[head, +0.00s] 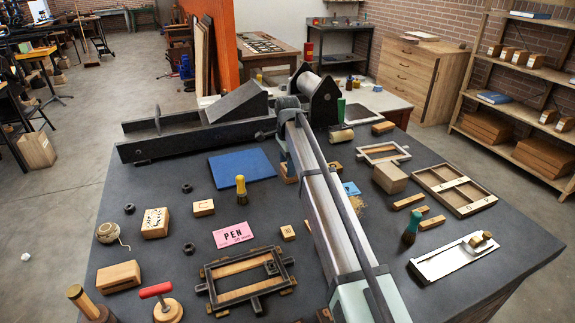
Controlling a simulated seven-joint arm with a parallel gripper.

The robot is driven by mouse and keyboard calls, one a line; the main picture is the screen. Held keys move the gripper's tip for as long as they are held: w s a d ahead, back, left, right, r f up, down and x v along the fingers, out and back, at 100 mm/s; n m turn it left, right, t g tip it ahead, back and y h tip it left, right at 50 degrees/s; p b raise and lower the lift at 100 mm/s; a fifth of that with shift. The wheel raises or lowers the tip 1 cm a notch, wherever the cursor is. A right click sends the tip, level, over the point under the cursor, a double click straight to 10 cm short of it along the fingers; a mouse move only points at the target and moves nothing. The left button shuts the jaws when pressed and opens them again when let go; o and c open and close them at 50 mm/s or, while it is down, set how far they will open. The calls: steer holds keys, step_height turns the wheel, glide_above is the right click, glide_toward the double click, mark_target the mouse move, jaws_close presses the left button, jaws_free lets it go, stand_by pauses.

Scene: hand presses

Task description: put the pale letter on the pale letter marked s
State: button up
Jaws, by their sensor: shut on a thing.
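My gripper (287,165) is at the far end of my arm, over the middle of the dark table, mostly hidden behind the arm link. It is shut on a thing. A bit of pale wood (289,179) shows at its tip, probably the pale letter; its face cannot be read. A small pale letter block (288,232) lies on the table right of the pink PEN card; its mark is too small to read surely. Another pale block (203,208), with a mark like a C, lies further left.
A dark-cornered wooden frame (246,278) lies in front of the pink card (234,235). A divided tray (453,188) is at right. Bare table lies around the left blocks.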

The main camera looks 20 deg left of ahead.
steer(key=shift+f, duration=0.15)
steer(key=o, duration=1)
steer(key=shift+o, duration=0.2)
step_height(320, 180, up, 12)
stand_by(0.4)
